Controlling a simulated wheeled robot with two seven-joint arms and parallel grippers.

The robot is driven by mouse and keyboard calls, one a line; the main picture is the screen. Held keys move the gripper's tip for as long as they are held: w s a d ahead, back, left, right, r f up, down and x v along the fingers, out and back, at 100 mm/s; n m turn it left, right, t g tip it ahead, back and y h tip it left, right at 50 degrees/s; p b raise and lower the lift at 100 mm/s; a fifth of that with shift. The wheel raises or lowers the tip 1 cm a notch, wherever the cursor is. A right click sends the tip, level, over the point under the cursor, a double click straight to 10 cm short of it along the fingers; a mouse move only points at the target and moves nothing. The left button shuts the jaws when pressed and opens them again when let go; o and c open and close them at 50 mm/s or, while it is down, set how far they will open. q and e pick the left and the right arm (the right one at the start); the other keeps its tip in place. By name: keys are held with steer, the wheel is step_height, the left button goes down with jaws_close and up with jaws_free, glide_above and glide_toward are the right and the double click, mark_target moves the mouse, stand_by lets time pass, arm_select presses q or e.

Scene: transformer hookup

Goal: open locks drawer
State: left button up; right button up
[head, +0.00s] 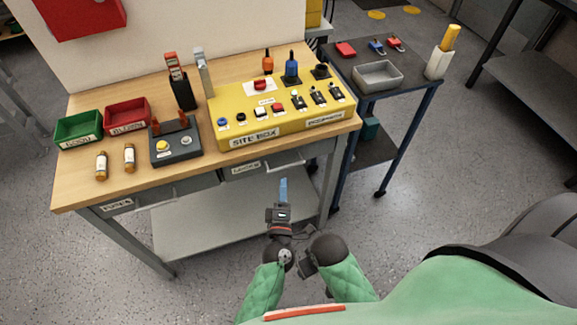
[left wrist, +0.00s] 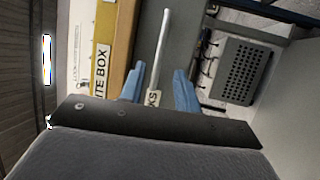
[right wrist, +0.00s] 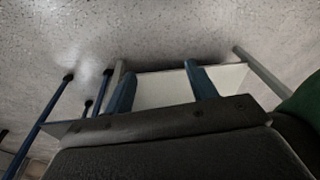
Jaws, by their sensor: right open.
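The grey locks drawer (head: 238,172) is under the right half of the wooden workbench, below the yellow site box. It looks shut in the head view. My left gripper (head: 283,188) is open in front of the drawer, with gaps showing beside the bar. My right gripper (right wrist: 162,85) is open and empty, facing the floor and the lower shelf; its fingers are not clear in the head view.
The yellow site box (head: 240,125) stands on the workbench (head: 75,190). The fuses drawer (head: 130,203) is to the left. A lower shelf (head: 220,225) lies underneath. A dark cart (head: 405,95) stands to the right with a grey tray (head: 378,76). The floor in front is clear.

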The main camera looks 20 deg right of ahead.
mark_target(284, 167)
arm_select(q)
steer(key=shift+p+x, duration=1.05)
steer(key=shift+x, duration=2.7)
arm_select(e)
step_height(284, 167, down, 10)
steer(key=shift+w, duration=0.15)
steer(key=shift+r, duration=0.15)
arm_select(q)
jaws_close()
